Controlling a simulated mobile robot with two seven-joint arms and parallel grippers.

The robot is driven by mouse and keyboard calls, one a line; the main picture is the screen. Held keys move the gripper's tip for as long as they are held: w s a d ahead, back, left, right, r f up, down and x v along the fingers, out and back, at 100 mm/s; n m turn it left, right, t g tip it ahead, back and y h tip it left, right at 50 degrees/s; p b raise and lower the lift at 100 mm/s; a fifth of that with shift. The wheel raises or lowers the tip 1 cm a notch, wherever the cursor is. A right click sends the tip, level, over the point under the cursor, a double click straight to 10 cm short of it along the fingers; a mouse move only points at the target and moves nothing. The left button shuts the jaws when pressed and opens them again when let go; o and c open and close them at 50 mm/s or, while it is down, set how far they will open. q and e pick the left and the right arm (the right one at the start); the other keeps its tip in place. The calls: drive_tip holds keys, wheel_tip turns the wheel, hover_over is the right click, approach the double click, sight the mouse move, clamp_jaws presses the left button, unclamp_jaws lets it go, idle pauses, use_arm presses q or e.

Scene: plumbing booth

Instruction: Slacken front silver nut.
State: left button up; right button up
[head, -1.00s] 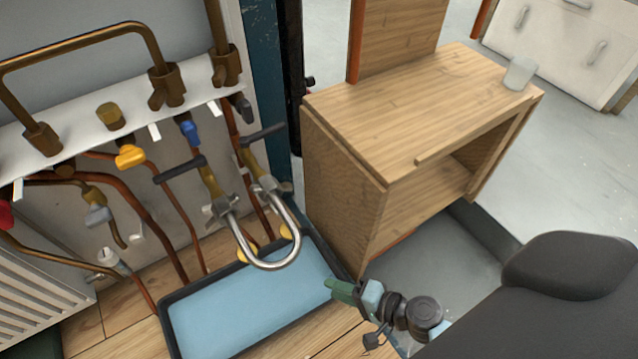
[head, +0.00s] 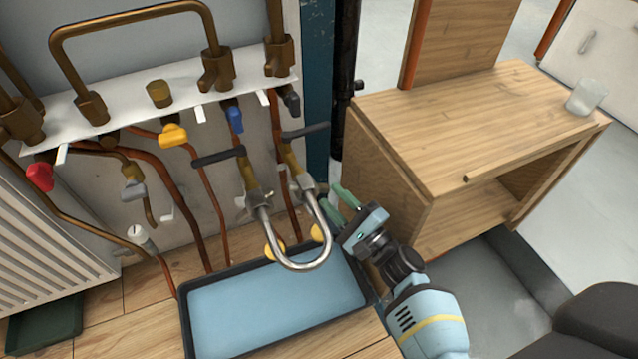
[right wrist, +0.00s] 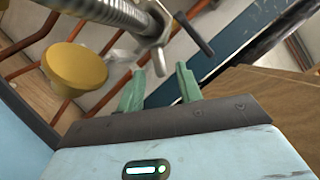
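A U-shaped silver hose (head: 310,262) hangs from two brass pipes with a silver nut at each end: a left nut (head: 257,198) and a right nut (head: 303,186). I cannot tell for sure which one counts as the front nut. My right gripper (head: 340,204) is just right of the right nut, with its green fingers apart and empty. In the right wrist view a silver nut (right wrist: 152,30) at the end of the ribbed hose (right wrist: 112,12) lies just beyond and above the open fingertips (right wrist: 160,78), not between them. My left gripper is out of view.
A black-rimmed blue tray (head: 275,300) lies below the hose. Black-handled valves (head: 218,157) are above the nuts. A wooden cabinet (head: 470,130) stands close on the right.

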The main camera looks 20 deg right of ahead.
sight(327, 192)
drive_tip(key=shift+b+x, duration=0.75)
drive_tip(key=shift+x, duration=2)
clamp_jaws()
